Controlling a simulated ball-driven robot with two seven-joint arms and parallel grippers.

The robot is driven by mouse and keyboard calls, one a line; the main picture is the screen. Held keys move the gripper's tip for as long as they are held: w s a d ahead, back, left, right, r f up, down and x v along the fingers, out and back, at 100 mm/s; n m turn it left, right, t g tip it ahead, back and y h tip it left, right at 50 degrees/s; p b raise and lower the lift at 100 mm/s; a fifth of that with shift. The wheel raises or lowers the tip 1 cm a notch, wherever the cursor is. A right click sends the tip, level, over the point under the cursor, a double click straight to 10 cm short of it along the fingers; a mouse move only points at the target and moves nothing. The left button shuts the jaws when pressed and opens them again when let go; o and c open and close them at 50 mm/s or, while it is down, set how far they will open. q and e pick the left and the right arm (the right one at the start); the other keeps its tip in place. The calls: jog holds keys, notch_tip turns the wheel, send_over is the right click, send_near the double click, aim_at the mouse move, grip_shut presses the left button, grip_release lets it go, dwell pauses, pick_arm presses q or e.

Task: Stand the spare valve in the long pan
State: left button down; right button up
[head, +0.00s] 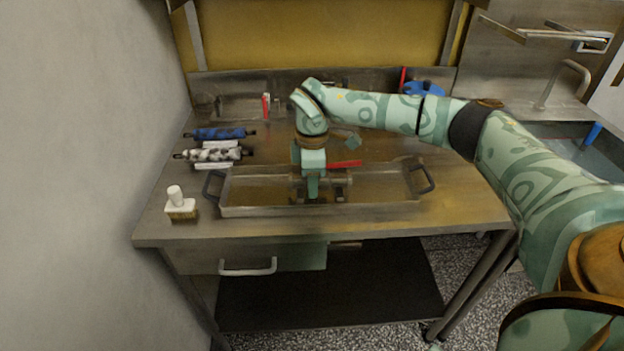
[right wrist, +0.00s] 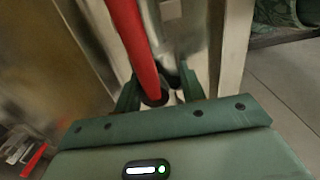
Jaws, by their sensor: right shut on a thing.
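The long pan (head: 375,208) is a shallow metal tray with dark end handles, near the front of the steel table. My right gripper (head: 312,195) reaches down over the middle of the pan, shut on the valve. The valve (head: 342,181) has a grey metal body and a red lever (head: 345,163). In the right wrist view the red lever (right wrist: 135,45) runs up between the fingers (right wrist: 160,95). The gripper hides much of the valve body, so I cannot tell whether it touches the pan floor. My left gripper is not in view.
A white-handled brush (head: 180,208) stands left of the pan. A blue roller (head: 220,133) and a black-and-white roller (head: 210,155) lie behind it. Another red-handled item (head: 265,106) and a blue object (head: 423,88) are at the back. The table right of the pan is clear.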

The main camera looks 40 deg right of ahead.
jog(key=o, duration=1.3)
jog(key=shift+f, duration=0.1)
jog(key=shift+o, duration=0.2)
notch_tip(320, 180, up, 12)
jog(key=p, duration=0.3)
jog(key=shift+p, duration=0.3)
